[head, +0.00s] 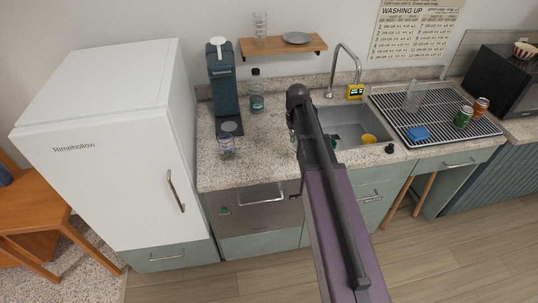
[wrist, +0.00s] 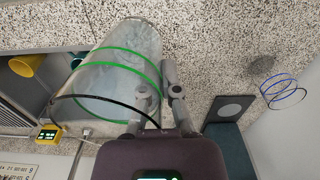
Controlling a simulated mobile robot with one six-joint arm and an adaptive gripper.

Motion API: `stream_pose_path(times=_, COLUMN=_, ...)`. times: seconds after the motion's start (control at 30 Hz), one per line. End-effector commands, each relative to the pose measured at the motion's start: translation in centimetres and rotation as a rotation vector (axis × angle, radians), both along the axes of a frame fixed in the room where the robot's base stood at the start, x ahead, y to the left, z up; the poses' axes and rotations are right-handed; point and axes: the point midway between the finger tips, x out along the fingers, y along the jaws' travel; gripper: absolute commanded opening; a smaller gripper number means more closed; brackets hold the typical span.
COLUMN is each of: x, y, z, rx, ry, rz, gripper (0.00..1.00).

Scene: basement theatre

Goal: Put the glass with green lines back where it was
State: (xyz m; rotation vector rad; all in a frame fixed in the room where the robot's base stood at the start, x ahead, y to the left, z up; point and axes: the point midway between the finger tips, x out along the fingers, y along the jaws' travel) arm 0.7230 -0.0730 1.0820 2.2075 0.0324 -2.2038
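The glass with green lines (wrist: 112,62) is large in the wrist view; it is clear, with two green rings and one black ring. Its right wall runs between the two fingers of my gripper (wrist: 162,85). One finger overlaps the glass and the other is just outside it, with a narrow gap, so the gripper looks shut on the wall. In the head view my arm hides the gripper and most of this glass. A glass with blue lines (head: 228,148) stands on the counter by the coffee machine; it also shows in the wrist view (wrist: 284,92).
The coffee machine (head: 223,88) and a bottle (head: 257,98) stand on the counter (head: 265,135). The sink (head: 350,120) holds a yellow cup (head: 369,138). A wall shelf (head: 270,46) holds glassware and a plate.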

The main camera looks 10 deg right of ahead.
Motion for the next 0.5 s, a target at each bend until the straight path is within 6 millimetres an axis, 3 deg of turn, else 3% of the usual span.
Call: stream_pose_path(times=0.5, x=-3.1, y=3.3, z=-2.6, rx=-0.015, ry=-0.017, rz=0.404, gripper=0.00)
